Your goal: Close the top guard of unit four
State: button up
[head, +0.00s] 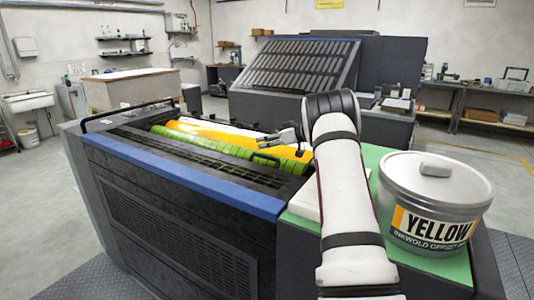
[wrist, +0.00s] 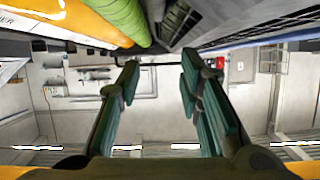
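The near press unit (head: 180,245) is dark with a blue front edge (head: 180,178). Its top is open, showing a green roller (head: 215,145) and yellow-orange rollers (head: 205,131). A dark slatted panel (head: 185,160) lies along the front of the opening. I cannot tell which part is the guard. My gripper (head: 288,136) is above the rollers at the right. In the wrist view, its teal fingers (wrist: 160,62) are apart and empty, with a black bar (wrist: 160,65) beyond them.
A grey can labelled YELLOW (head: 432,200) stands on a green mat (head: 375,158) to the right of my arm. A second dark machine with a sloped slatted cover (head: 305,70) stands behind. Open floor (head: 30,200) lies at the left.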

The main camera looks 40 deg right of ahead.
jog(key=shift+r, duration=1.3)
